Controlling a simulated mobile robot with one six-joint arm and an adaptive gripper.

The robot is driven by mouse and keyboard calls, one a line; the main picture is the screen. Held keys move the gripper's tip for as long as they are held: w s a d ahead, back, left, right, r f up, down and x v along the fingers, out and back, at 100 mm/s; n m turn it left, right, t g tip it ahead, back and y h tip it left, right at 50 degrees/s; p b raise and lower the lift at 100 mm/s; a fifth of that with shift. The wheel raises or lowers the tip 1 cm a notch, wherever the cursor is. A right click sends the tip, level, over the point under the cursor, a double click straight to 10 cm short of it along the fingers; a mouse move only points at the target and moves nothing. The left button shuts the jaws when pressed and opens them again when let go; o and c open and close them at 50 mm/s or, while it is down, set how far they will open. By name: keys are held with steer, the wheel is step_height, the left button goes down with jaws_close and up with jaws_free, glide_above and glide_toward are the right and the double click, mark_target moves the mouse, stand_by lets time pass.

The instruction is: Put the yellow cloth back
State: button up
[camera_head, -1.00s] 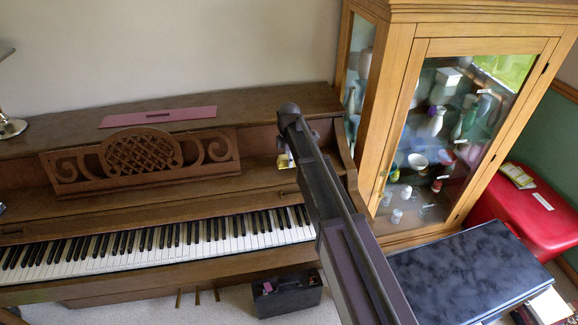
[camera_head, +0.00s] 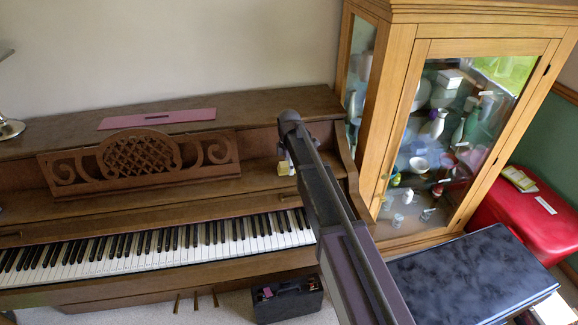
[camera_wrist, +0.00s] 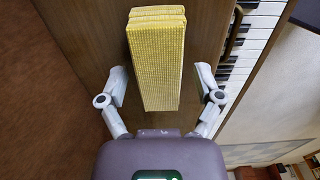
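The yellow cloth (camera_wrist: 157,60) is a folded, ribbed block. In the wrist view it stands between the two fingers of my gripper (camera_wrist: 161,84), with a gap on each side. The fingers are open and do not touch it. In the head view a small yellow part of the cloth (camera_head: 282,168) shows at the right end of the piano (camera_head: 100,212), above the keys. My own arm hides the rest of it and most of my gripper there.
A wooden glass cabinet (camera_head: 400,110) with bottles and cups stands close to the right of my arm. A carved music stand (camera_head: 60,170) rises from the piano, and a pink folder (camera_head: 160,118) lies on its top. A dark case (camera_head: 288,300) sits on the floor below.

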stand_by(0.4)
step_height(320, 180, up, 12)
steer(key=p, duration=1.2)
steer(key=shift+r, duration=0.15)
steer(key=shift+s, duration=0.1)
stand_by(0.7)
steer(key=s+d+m, duration=2.1)
steer(key=s+d, duration=0.2)
steer(key=s, duration=0.2)
steer(key=shift+s+d, duration=0.25)
steer(key=shift+s, duration=0.1)
